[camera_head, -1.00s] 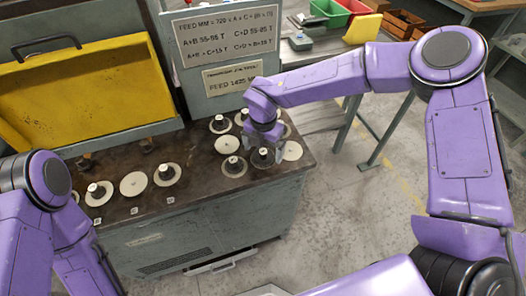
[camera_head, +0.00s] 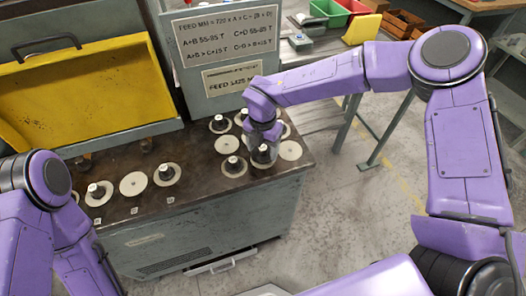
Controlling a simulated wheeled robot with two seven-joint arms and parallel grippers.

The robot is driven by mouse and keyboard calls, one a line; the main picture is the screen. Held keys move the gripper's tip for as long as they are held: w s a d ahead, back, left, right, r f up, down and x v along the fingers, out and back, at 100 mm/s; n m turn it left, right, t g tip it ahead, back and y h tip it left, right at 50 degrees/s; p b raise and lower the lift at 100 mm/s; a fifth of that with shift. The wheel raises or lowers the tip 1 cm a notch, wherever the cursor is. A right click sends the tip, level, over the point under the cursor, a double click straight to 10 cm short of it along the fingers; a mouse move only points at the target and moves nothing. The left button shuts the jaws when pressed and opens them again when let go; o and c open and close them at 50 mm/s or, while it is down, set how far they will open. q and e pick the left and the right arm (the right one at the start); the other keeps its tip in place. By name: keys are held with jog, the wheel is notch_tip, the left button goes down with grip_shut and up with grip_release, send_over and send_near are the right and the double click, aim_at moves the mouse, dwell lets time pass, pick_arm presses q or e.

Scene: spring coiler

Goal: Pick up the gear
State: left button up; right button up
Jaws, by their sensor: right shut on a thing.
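My right gripper (camera_head: 263,146) points down over the right end of the machine top. It is shut on a gear (camera_head: 264,161), a pale disc with a dark hub and light top. The fingers hide part of the hub, and I cannot tell if the disc is clear of the surface. Other gears with hubs stand close by, one to the left (camera_head: 233,166) and one behind left (camera_head: 220,124). Flat pale discs lie at the right (camera_head: 290,150) and behind (camera_head: 227,144). My left arm shows at the lower left, but its gripper is not in view.
More gears and a flat disc (camera_head: 133,184) lie on the left of the dark machine top (camera_head: 200,192). A sign panel (camera_head: 222,35) stands behind, and a raised yellow cover (camera_head: 80,92) is at the back left. Floor is clear right of the cabinet.

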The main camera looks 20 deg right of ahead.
jog(key=s+a+r+b, duration=0.3)
jog(key=s+r+b, duration=0.2)
jog(key=s+r, duration=0.6)
jog(key=s, duration=0.2)
jog(key=shift+s+a+r, duration=0.25)
jog(key=shift+s+a, duration=0.1)
